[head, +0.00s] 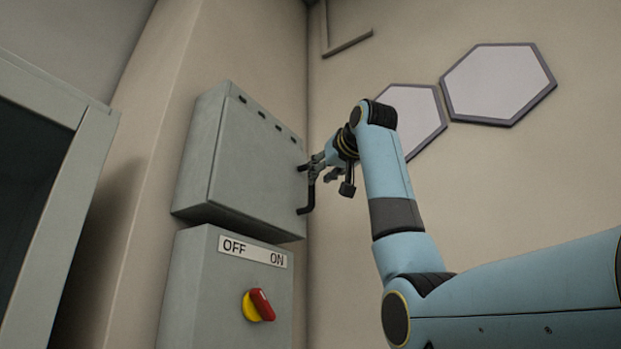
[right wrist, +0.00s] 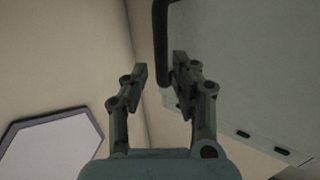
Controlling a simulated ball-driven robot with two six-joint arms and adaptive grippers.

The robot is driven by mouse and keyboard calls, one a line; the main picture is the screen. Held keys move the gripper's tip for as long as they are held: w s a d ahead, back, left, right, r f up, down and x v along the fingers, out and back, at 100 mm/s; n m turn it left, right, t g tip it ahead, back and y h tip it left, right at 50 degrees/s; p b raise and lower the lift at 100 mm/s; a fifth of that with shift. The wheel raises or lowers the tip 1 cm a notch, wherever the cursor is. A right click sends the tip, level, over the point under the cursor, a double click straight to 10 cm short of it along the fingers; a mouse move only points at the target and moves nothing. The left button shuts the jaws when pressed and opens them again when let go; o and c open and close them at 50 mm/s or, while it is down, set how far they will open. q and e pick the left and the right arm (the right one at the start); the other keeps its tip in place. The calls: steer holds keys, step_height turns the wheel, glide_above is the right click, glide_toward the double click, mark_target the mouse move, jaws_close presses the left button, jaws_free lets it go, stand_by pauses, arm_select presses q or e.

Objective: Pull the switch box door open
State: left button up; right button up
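The switch box (head: 245,165) is a grey metal cabinet on the wall, and its door looks closed. A black bar handle (head: 306,195) stands out at the door's right edge. My right gripper (head: 318,171) is at the upper part of the handle. In the right wrist view, the gripper (right wrist: 160,72) has its fingers apart. The handle (right wrist: 160,40) shows between the fingertips, closer to the right finger, which hides part of it. Contact cannot be told. The grey door (right wrist: 235,65) fills the right side there. My left gripper is out of view.
A lower grey box (head: 200,290) with an OFF/ON label and a red and yellow knob (head: 259,305) sits just below. A grey frame (head: 75,160) stands at left. Hexagonal panels (head: 498,83) hang on the right wall. Space right of the door is open, apart from my arm.

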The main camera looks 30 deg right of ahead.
mark_target(312, 200)
steer(key=w, duration=0.1)
steer(key=w+p, duration=0.1)
steer(key=w, duration=0.1)
steer(key=w+d+p, duration=0.1)
steer(key=w, duration=0.1)
steer(key=shift+w+r, duration=0.1)
steer(key=shift+w, duration=0.4)
steer(key=c, duration=0.4)
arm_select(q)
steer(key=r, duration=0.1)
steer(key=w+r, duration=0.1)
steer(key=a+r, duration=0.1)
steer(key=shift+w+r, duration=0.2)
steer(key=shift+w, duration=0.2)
arm_select(e)
jaws_close()
steer(key=shift+d, duration=0.1)
